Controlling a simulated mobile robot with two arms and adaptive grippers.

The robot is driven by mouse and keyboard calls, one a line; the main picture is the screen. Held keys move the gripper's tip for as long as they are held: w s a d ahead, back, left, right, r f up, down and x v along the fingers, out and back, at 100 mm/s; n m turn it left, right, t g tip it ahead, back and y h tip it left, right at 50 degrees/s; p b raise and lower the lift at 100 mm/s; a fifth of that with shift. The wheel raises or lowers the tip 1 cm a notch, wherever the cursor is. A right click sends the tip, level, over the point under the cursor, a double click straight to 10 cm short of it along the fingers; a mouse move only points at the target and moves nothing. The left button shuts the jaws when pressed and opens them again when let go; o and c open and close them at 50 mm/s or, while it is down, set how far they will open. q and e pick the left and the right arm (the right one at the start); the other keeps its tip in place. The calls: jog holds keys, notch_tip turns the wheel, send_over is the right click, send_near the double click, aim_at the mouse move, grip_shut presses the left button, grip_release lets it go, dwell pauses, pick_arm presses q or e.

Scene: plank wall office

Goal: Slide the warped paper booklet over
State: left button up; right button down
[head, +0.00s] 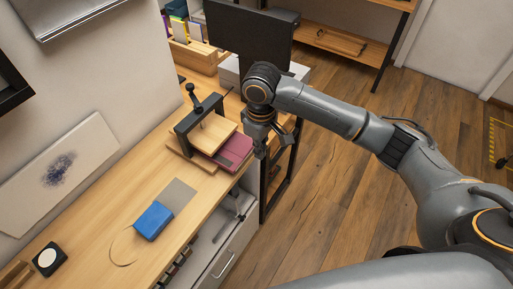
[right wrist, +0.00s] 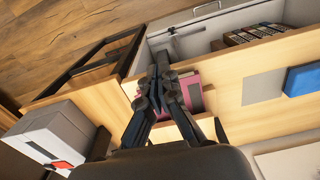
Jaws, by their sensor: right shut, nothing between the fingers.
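The booklet, with a maroon-pink cover (head: 234,152), sticks out from between the wooden boards of a small press (head: 207,132) near the desk's front edge. Its pink cover also shows in the right wrist view (right wrist: 193,96), partly hidden behind my fingers. My right gripper (head: 262,154) is shut and empty, pointing down just right of the booklet, by the desk edge. In the right wrist view its fingertips (right wrist: 161,58) are together. I cannot tell whether it touches the booklet. My left gripper is not in view.
A blue block (head: 153,221) lies by a grey mat (head: 179,194) on the desk (head: 98,215). A dark monitor (head: 250,35) and grey boxes stand behind my right arm. An open drawer (head: 222,255) is below the desk edge. The desk's left part is mostly clear.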

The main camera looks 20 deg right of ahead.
aim_at(232, 154)
jog(key=w+f, duration=0.1)
jog(key=f, duration=0.1)
jog(key=w+a+f+p, duration=0.1)
jog(key=f, duration=0.2)
jog(key=w+a+f, duration=0.1)
jog(key=f, duration=0.1)
jog(key=shift+w+a+f+p, duration=0.15)
jog(key=shift+f+p, duration=0.2)
jog(key=shift+p, duration=0.05)
